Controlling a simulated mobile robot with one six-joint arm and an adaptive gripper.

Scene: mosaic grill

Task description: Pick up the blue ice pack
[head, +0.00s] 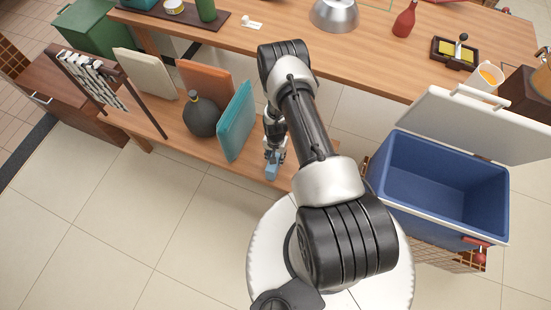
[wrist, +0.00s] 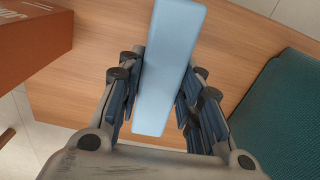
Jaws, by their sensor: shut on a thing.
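The blue ice pack is a light blue block (wrist: 169,65), seen between my gripper's fingers in the wrist view. It also shows as a small light blue block (head: 272,171) below my gripper (head: 274,155) in the head view. My gripper (wrist: 163,95) is shut on it, with a dark pad along each side of it. In the head view it is over the right end of the low wooden shelf (head: 180,143); I cannot tell whether the ice pack touches the shelf. My arm hides part of the area behind.
A teal upright panel (head: 235,121) stands left of my gripper, with a dark round bottle (head: 201,117) beyond it. An open blue cooler (head: 437,185) stands to the right, its white lid raised. The long wooden table (head: 370,60) runs behind. The tiled floor at front left is clear.

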